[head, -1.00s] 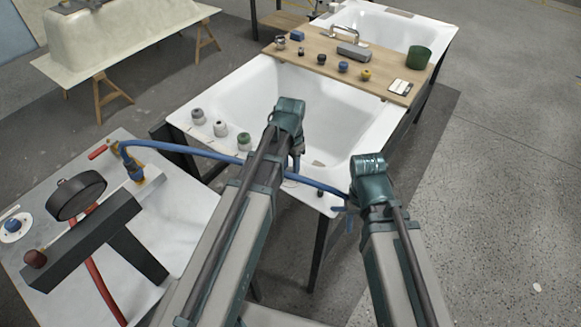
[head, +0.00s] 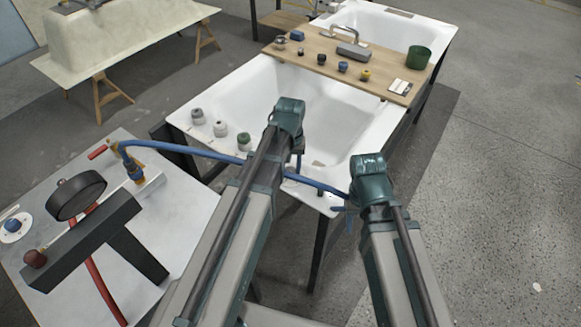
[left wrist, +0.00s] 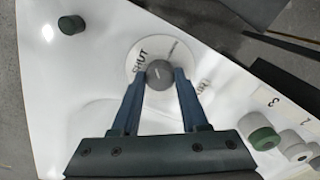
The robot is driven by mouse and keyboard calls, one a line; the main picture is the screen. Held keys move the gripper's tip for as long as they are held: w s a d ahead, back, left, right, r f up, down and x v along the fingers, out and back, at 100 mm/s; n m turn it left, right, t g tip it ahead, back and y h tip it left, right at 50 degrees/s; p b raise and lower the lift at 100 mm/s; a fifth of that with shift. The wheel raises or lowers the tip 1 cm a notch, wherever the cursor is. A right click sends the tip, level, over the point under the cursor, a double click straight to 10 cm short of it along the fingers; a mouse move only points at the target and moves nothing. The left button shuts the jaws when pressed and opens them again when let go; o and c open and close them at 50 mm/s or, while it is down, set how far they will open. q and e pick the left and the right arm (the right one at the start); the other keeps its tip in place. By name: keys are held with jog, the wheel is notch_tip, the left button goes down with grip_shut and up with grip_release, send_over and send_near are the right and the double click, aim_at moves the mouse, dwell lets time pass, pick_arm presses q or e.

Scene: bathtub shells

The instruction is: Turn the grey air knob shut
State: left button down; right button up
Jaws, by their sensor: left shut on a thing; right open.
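The grey air knob (left wrist: 159,73) is a round grey cap on a white disc (left wrist: 139,52) marked SHUT, in the left wrist view. My left gripper (left wrist: 160,78) has its two blue fingers on either side of the knob, shut on it. In the head view my left gripper (head: 297,166) reaches down to the tub's near rim, and the knob is hidden there by the gripper and arm. My right gripper (head: 346,212) is open and empty beside the tub's near right corner.
A dark green knob (left wrist: 71,25) stands on the white tub rim (head: 395,125). A blue hose (head: 190,151) runs from the side table (head: 190,225) past my left arm. A wooden board (head: 320,60) spans the tub.

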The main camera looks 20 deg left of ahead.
aim_at(291, 170)
pick_arm(q)
jog(key=n, duration=0.4)
jog(key=shift+n, duration=2.3)
jog(key=shift+c, duration=2.1)
grip_release()
notch_tip(291, 170, up, 14)
jog(key=p, duration=1.3)
jog(key=shift+p, duration=0.4)
